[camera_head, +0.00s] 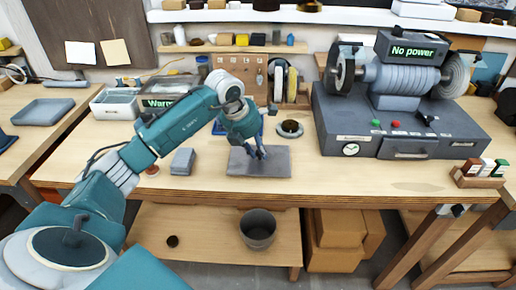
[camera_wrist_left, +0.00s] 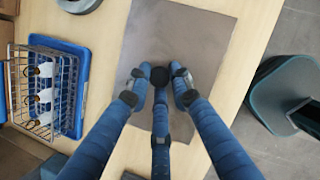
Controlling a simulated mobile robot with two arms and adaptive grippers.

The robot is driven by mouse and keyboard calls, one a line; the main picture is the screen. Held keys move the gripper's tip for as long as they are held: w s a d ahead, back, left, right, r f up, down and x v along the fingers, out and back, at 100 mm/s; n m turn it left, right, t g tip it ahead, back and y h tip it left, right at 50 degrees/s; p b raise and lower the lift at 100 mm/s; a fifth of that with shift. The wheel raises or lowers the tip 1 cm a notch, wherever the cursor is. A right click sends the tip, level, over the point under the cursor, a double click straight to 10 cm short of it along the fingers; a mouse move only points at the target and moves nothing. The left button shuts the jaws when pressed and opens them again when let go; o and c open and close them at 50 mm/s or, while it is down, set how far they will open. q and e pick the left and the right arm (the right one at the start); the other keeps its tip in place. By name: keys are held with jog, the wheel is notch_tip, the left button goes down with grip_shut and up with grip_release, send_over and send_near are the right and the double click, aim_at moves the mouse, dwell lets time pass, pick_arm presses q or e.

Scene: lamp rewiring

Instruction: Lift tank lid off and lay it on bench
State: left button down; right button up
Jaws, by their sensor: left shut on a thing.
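A flat grey rectangular plate, which looks like the tank lid (camera_head: 240,165), lies on or just over the bench; I cannot tell whether it touches. It also fills the middle of the left wrist view (camera_wrist_left: 205,40). A round black knob (camera_wrist_left: 160,76) sits at its middle. My left gripper (camera_head: 258,153) points down over the plate, its three fingers closed around the knob in the wrist view (camera_wrist_left: 160,84). The tank with the "Warm" display (camera_head: 160,103) stands left of the plate, partly hidden by my left arm. My right gripper is out of view.
A wire basket (camera_wrist_left: 45,85) in a blue tray stands beside the plate. A round dish (camera_head: 290,129) is behind it, a small grey block (camera_head: 183,161) to its left. The large grey "No power" machine (camera_head: 400,125) stands to the right. The bench front edge is close.

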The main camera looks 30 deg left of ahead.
pick_arm(q)
jog(key=shift+f, duration=0.25)
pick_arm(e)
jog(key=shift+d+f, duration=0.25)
pick_arm(q)
jog(key=c, duration=1.5)
grip_release()
jog(key=shift+o, duration=0.2)
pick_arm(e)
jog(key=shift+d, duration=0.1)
pick_arm(q)
jog(key=v, duration=1.2)
jog(key=shift+s, duration=0.1)
